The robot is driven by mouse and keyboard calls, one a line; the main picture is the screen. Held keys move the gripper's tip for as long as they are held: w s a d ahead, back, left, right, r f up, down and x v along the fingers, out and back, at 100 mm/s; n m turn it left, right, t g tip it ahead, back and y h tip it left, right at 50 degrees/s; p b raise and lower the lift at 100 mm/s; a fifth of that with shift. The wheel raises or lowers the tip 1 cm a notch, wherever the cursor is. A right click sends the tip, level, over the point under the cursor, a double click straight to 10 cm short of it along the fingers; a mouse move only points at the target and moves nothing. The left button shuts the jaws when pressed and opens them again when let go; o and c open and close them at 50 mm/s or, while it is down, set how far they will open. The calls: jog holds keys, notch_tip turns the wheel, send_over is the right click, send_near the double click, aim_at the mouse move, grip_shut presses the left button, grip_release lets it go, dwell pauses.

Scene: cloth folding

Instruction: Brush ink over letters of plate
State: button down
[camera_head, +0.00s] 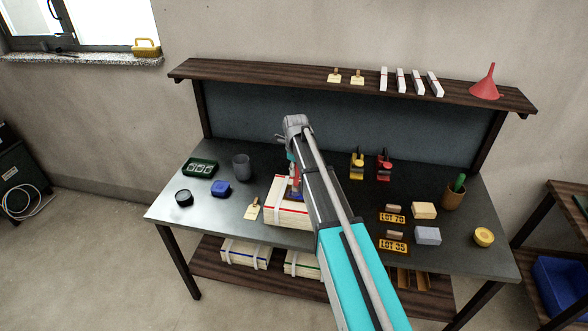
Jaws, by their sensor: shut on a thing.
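My gripper (295,178) points down over a pale wooden crate (284,218) with a red stripe and white straps. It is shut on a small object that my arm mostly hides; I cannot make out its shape. A reddish and bluish patch shows at the gripper above the crate's top. Two orange plates with dark lettering, LOT 73 (392,215) and LOT 35 (393,245), lie on the table right of my arm. Whether another plate lies on the crate is hidden.
The grey table (180,217) also holds a green tray (200,168), a grey cup (241,167), a small flat brush (252,208), yellow and red tools, blocks and a brown pot (453,197). A shelf (290,75) runs along the back. More crates (246,254) stand below.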

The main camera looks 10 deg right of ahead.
jog(key=shift+s+d, duration=0.35)
jog(key=shift+d, duration=0.55)
jog(key=shift+s+d, duration=0.3)
jog(key=shift+d, duration=0.7)
jog(key=shift+s+d+f, duration=0.1)
jog(key=shift+s+d, duration=0.25)
jog(key=shift+d, duration=0.5)
jog(key=shift+s+d, duration=0.35)
jog(key=shift+d, duration=0.45)
jog(key=shift+w+a, duration=0.15)
jog(key=shift+a, duration=0.05)
jog(key=shift+w+a, duration=0.3)
jog(key=shift+a, duration=0.55)
jog(key=shift+w+a, duration=0.25)
jog(key=shift+a, duration=0.65)
